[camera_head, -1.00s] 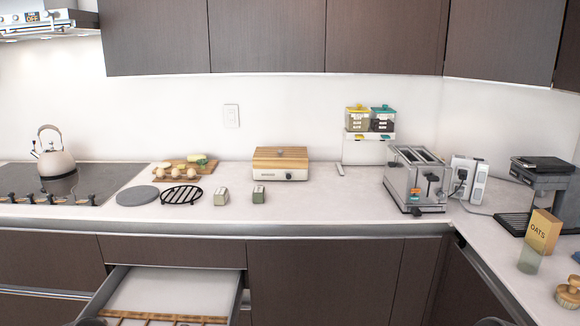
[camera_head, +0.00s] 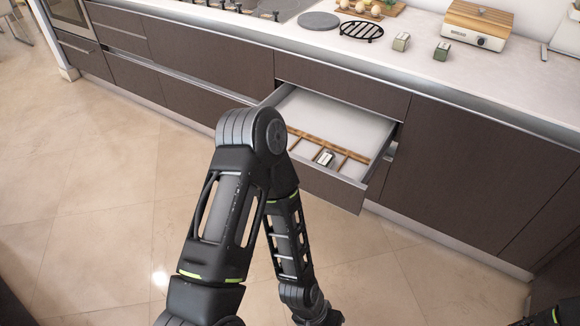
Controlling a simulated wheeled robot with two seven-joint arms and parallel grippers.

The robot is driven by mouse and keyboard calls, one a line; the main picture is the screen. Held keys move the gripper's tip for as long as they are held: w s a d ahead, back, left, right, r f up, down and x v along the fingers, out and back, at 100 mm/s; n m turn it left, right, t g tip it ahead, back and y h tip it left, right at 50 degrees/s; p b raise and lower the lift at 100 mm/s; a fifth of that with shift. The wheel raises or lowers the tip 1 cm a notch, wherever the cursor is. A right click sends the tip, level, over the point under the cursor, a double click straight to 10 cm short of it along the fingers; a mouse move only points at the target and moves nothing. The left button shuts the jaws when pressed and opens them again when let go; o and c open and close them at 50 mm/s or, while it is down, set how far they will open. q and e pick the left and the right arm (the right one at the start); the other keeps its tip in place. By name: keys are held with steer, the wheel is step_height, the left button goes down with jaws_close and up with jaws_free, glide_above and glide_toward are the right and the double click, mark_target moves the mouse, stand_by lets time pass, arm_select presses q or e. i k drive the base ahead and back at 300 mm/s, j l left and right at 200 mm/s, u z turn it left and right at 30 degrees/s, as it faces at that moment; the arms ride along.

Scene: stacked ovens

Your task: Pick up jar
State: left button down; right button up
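Two small jar-like containers stand on the counter: a pale one (camera_head: 401,42) and a dark green one (camera_head: 441,50) to its right. A third small light-and-dark container (camera_head: 325,157) lies in the open drawer (camera_head: 344,113), among wooden dividers. I cannot tell which of these is the task's jar. My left arm reaches up in front of the cabinets, bends at its elbow and runs down to the lower edge; its gripper is out of view. Only a sliver of my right arm shows at the lower right corner, without its gripper.
The drawer stands out from the cabinet front, just behind my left arm. On the counter are a black round rack (camera_head: 361,31), a grey round plate (camera_head: 318,20), a board with eggs (camera_head: 372,9) and a wood-topped appliance (camera_head: 477,25). The tiled floor (camera_head: 90,200) at left is clear.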

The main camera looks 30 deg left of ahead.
mark_target(401, 41)
steer(key=i+l+u, duration=0.75)
steer(key=l, duration=0.3)
steer(key=i+l+u, duration=0.25)
steer(key=l, duration=0.15)
steer(key=i, duration=0.5)
